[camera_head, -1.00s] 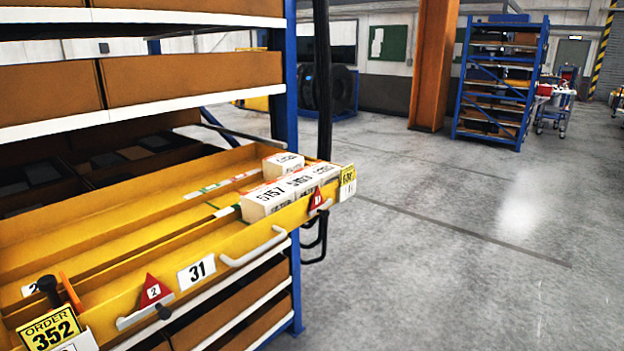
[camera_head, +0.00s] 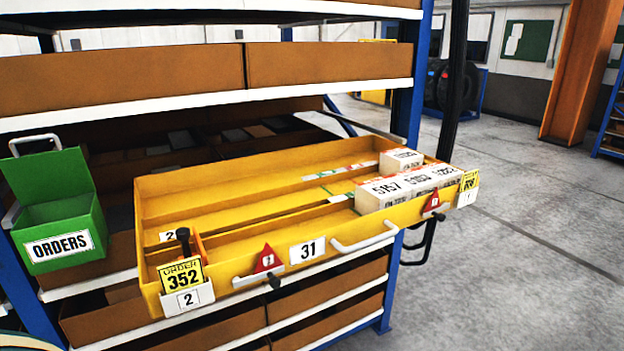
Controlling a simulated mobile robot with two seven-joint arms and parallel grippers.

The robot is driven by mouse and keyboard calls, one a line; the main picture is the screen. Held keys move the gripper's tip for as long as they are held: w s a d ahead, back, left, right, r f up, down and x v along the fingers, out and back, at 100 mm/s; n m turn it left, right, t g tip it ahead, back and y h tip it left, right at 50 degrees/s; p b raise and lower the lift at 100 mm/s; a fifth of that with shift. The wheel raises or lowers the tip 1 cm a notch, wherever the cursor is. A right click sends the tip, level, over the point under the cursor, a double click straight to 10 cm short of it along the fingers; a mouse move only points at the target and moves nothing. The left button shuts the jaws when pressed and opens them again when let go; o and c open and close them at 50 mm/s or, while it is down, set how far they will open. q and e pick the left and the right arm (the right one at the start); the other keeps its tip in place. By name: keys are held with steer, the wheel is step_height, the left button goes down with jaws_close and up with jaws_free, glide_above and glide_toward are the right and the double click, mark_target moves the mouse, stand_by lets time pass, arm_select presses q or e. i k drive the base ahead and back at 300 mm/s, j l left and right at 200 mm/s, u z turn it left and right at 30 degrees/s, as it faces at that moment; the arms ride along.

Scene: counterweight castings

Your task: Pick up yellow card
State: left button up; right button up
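A yellow card reading "ORDER 352" (camera_head: 181,275) stands in a white holder marked 2 (camera_head: 188,299) at the left front corner of the open yellow drawer (camera_head: 250,196). A second yellow card (camera_head: 469,181) sits in a white holder at the drawer's right front corner; its print is too small to read. A green box labelled "ORDERS" (camera_head: 58,248) with its lid raised hangs on the rack left of the drawer. Neither of my grippers shows in the head view.
White cartons (camera_head: 408,186) stand at the drawer's right end. Red triangles (camera_head: 267,259), a "31" label and a white handle (camera_head: 364,240) are on the drawer front. The blue-posted rack (camera_head: 417,75) surrounds the drawer. Open grey floor (camera_head: 530,230) lies to the right.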

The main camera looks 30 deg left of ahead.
mark_target(181, 275)
steer(key=u, duration=1.65)
steer(key=l+u, duration=0.15)
steer(key=i+l, duration=0.05)
